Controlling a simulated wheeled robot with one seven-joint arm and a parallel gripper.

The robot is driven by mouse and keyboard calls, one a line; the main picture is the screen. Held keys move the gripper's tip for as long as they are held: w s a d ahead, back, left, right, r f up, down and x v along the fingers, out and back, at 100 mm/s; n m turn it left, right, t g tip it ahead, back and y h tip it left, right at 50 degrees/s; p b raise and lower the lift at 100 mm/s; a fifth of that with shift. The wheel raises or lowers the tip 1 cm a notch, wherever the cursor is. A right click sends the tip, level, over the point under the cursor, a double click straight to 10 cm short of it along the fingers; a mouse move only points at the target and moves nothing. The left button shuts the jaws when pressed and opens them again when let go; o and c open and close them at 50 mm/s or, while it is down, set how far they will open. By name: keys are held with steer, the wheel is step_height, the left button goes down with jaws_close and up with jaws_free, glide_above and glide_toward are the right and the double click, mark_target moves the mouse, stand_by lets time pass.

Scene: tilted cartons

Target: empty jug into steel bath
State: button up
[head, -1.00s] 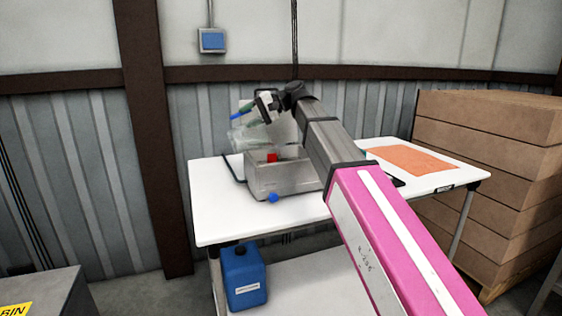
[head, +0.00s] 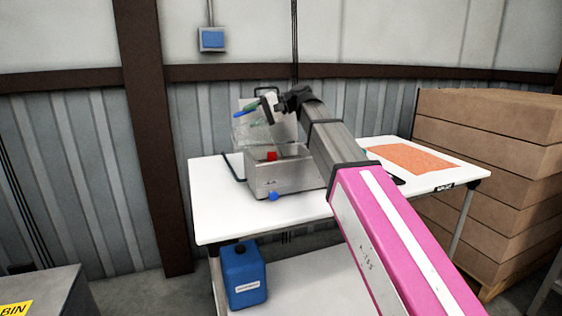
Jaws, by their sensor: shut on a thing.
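The steel bath (head: 290,180) stands on the white table, with its open top toward me. A red piece (head: 272,156) shows at its opening and a blue round part (head: 274,196) is low on its front. A pale upright panel stands behind the opening, perhaps its lid. My gripper (head: 262,108) is shut on the clear jug (head: 250,131), which hangs tilted just above the bath's left part. Blue and green parts show beside the fingers. The jug's contents and any pouring stream cannot be made out.
The white table (head: 220,215) has an orange mat (head: 412,159) at its right. A blue canister (head: 244,276) sits on the lower shelf. Stacked cartons (head: 490,150) stand at the right, and a grey bin (head: 50,297) at lower left. The table's front left is clear.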

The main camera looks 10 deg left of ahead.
steer(key=shift+w+d+f+y+p, duration=0.1)
steer(key=shift+w+d+y+p, duration=0.15)
steer(key=shift+d, duration=0.3)
steer(key=shift+w+d+f+y+p, duration=0.1)
steer(key=shift+d+y+p, duration=0.05)
steer(key=shift+d+y, duration=0.3)
stand_by(0.4)
steer(key=shift+w+d+r+g+y+p, duration=0.25)
steer(key=shift+d+r+g+y, duration=0.05)
steer(key=shift+d+y, duration=0.3)
steer(key=shift+w+d+r+g+y+p, duration=0.2)
steer(key=shift+d+r+g+y+p, duration=0.1)
steer(key=shift+d+y, duration=0.3)
stand_by(0.9)
